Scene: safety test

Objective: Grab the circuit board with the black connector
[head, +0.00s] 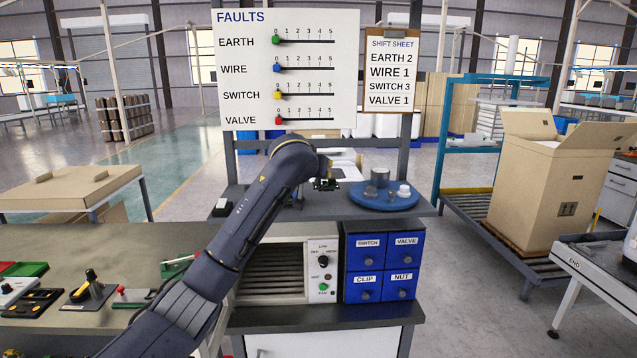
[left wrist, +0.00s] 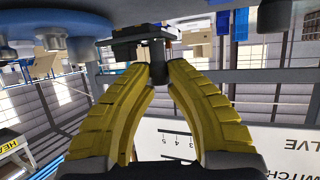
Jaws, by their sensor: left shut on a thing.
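My left gripper (head: 326,184) reaches over the shelf below the fault panel, left of the round blue tray (head: 384,205). In the left wrist view its yellow fingers (left wrist: 157,72) are closed at the tips on the black connector (left wrist: 156,52). A thin dark circuit board (left wrist: 122,47) shows beside the connector at the fingertips. In the head view the held piece is small and partly hidden by the gripper, so its details are hard to tell. My right gripper is not in view.
The blue tray holds a grey cylinder (head: 380,177) and white pieces (head: 404,191). The FAULTS panel (head: 345,70) and shift sheet (head: 391,70) stand behind the shelf. Blue drawers (head: 384,262) and an oven-like unit (head: 322,272) sit below it. Tools lie on the left bench.

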